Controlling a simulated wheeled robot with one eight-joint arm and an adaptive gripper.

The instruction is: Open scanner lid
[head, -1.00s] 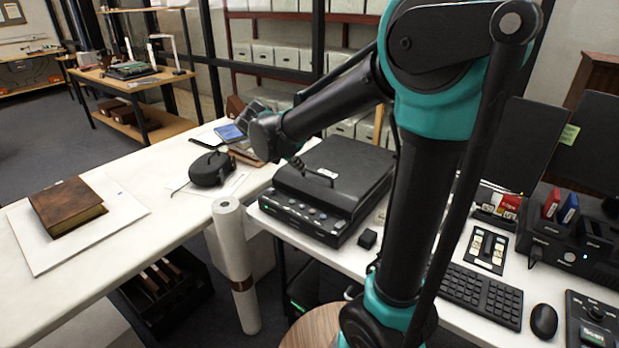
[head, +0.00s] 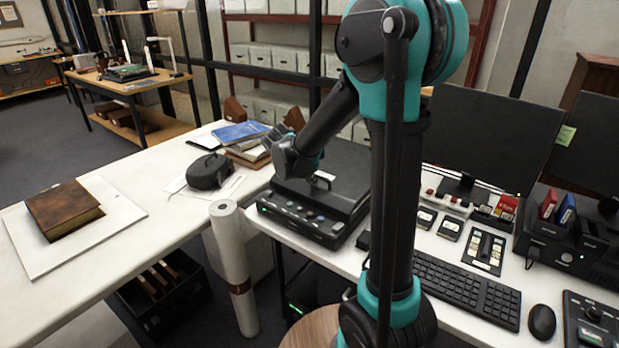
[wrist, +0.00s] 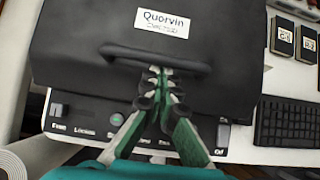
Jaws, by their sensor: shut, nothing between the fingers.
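The scanner (head: 300,222) is a black flat box on the white desk, with a row of buttons along its front. Its dark lid (head: 345,165) lies down on the body, and my arm hides part of it. In the wrist view the lid (wrist: 80,50) fills the upper middle, with a white "Quorvin" label and a raised bar handle (wrist: 125,54) near its front edge. My gripper (wrist: 158,76) is shut and empty. Its fingertips are at the handle's front side in that view; I cannot tell whether they touch it.
A white paper roll (head: 230,250) stands left of the scanner. A black rounded device (head: 209,171) and books lie on the left table. A keyboard (head: 465,290) and monitors (head: 490,135) are to the right. A brown book (head: 63,208) rests on a white board.

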